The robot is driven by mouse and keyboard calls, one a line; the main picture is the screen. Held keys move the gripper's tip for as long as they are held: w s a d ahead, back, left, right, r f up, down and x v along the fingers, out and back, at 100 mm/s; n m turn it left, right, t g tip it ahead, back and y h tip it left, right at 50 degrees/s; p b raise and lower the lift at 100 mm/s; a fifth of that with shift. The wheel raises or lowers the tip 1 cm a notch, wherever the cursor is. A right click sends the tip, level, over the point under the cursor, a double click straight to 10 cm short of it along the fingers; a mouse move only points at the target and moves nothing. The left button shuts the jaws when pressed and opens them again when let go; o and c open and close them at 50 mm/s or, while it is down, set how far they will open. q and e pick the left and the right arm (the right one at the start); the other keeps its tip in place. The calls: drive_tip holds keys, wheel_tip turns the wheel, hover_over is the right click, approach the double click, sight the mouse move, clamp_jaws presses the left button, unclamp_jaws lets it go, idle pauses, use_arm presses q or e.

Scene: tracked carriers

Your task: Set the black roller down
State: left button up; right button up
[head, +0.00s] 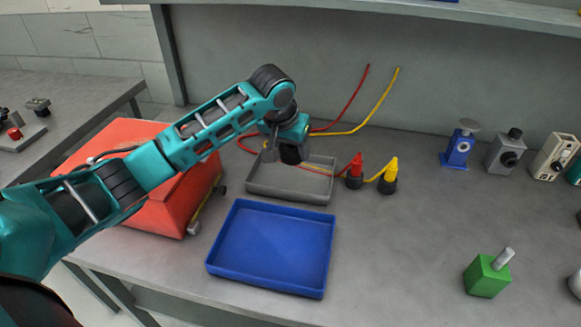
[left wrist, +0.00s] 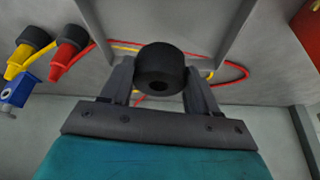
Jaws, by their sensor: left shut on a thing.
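The black roller (head: 291,155) is a short dark cylinder. My left gripper (head: 287,147) is shut on it, over the back part of the grey tray (head: 290,194). In the left wrist view the roller (left wrist: 160,66) sits between the two fingers of the gripper (left wrist: 160,80), with the hole in its end showing. The grey walls of the tray (left wrist: 236,32) show around it there. I cannot tell whether the roller touches the tray floor. My right gripper is in neither view.
An empty blue tray (head: 268,250) lies in front of the grey tray. An orange-red case (head: 150,205) stands left, under my left arm. Red (head: 355,170) and yellow (head: 389,177) plugs with cables stand close right. The bench centre right is clear; a green block (head: 487,277) stands beyond.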

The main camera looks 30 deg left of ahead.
sight(289, 163)
use_arm(q)
drive_tip(key=shift+f, duration=3.1)
drive_tip(key=shift+f, duration=0.15)
drive_tip(key=o, duration=1.1)
drive_tip(key=v, duration=1.2)
